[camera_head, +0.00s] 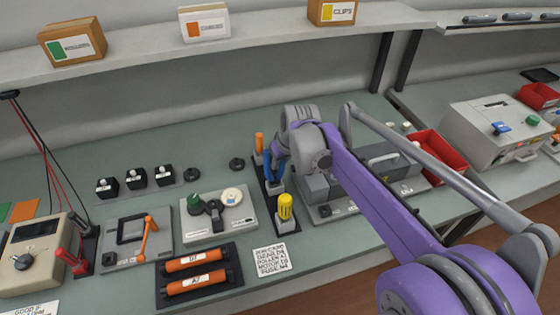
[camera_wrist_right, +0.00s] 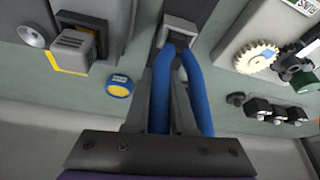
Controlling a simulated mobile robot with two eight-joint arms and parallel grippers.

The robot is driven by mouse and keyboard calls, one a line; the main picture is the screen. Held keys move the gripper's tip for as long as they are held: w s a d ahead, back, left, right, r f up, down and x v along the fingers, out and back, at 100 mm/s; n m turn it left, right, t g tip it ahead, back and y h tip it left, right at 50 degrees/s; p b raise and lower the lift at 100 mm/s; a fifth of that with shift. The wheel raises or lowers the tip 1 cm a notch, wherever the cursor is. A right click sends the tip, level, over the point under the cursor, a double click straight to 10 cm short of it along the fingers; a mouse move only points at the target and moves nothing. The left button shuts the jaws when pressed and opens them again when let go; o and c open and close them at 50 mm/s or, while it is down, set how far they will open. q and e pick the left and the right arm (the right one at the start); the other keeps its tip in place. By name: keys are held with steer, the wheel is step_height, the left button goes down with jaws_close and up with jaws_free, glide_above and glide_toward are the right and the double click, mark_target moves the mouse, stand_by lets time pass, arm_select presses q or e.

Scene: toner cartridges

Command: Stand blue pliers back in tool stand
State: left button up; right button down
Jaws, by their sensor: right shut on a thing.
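The blue pliers (camera_head: 271,168) stand roughly upright over the tool stand (camera_head: 267,207), a dark strip with grey holders, in the head view. My right gripper (camera_head: 280,150) is shut on the pliers' blue handles from above and hides part of them. In the right wrist view the blue handles (camera_wrist_right: 161,95) run between the fingers of the right gripper (camera_wrist_right: 162,85). Their far end meets a grey holder (camera_wrist_right: 180,32); I cannot tell how deep the head sits in it. My left gripper is not in view.
An orange-handled tool (camera_head: 259,143) and a yellow-handled tool (camera_head: 285,206) stand in the same stand, close to the pliers. A grey machine (camera_head: 380,165) is right of it, and a fixture with a green knob (camera_head: 194,200) is left. A shelf (camera_head: 130,65) runs along the back.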

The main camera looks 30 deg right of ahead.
steer(key=c, duration=0.7)
jaws_free()
steer(key=p+v, duration=0.1)
steer(key=v, duration=0.9)
steer(key=shift+s+r, duration=0.15)
steer(key=shift+r, duration=0.25)
